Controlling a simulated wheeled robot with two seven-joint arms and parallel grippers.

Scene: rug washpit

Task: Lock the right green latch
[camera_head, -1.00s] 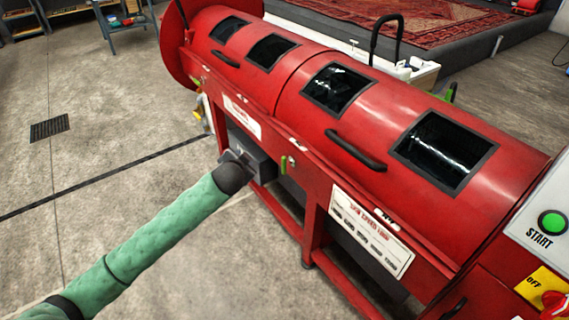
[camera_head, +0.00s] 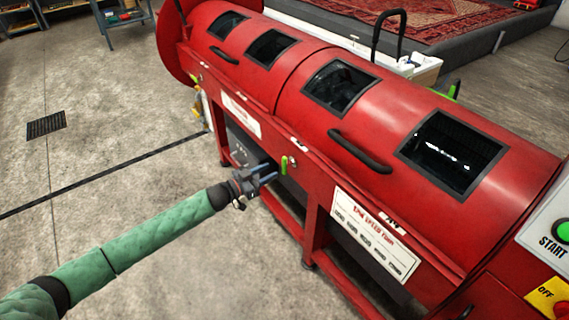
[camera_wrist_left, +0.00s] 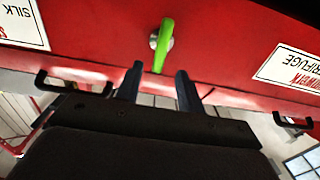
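The green latch (camera_head: 284,165) is a small upright lever on a round silver mount on the red machine's front (camera_head: 318,190). My left gripper (camera_head: 273,174) is open and empty just left of it in the head view, with its fingers pointing at the machine. In the left wrist view, the latch (camera_wrist_left: 164,45) lies slightly beyond the gap between the two dark fingertips (camera_wrist_left: 160,76), tilted a little and apart from both. My right gripper is not in view.
White label plates (camera_head: 375,235) flank the latch on the red front. A long black handle (camera_head: 358,152) is on the drum cover above. The START panel (camera_head: 553,235) is at the far right.

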